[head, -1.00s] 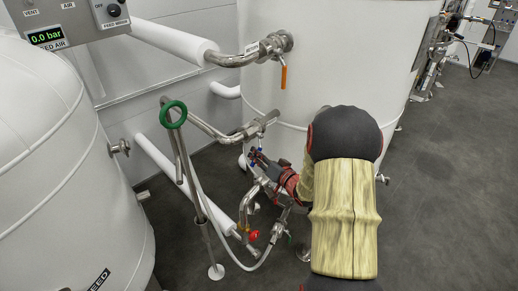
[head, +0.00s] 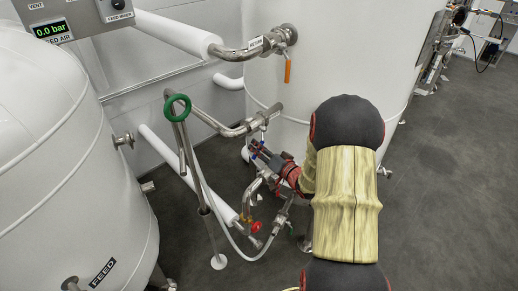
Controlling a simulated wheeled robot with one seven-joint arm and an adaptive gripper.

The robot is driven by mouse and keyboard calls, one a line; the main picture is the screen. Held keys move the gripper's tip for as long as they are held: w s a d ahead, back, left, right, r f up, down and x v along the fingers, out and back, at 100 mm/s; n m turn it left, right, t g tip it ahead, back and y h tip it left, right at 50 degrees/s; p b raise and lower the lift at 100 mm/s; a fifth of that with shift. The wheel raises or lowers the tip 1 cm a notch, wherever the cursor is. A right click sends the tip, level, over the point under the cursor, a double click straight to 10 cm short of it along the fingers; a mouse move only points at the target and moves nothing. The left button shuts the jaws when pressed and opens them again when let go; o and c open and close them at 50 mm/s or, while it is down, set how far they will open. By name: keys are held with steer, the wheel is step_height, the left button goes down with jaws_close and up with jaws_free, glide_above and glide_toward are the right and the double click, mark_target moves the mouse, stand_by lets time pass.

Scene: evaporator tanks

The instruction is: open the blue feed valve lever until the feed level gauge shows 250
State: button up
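My gripper (head: 259,152) is at the low pipework beside the big white tank (head: 335,60), just below a steel valve joint. Small blue parts show at its fingers. I cannot tell whether they belong to the blue feed valve lever or whether the fingers touch it. The fingers are small and partly hidden, so open or shut is unclear. My arm covers part of the pipework to the right. No level gauge reading can be made out. A display (head: 50,29) at the upper left reads 0.0 bar, a pressure.
An orange lever (head: 287,71) hangs from the return pipe above. The feed tank (head: 60,150) fills the left.

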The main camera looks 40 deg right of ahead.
steer(key=shift+o, duration=0.2)
steer(key=s+r, duration=0.1)
steer(key=s, duration=1.1)
steer(key=shift+a+r, duration=0.25)
steer(key=shift+a, duration=0.2)
steer(key=shift+w, duration=0.1)
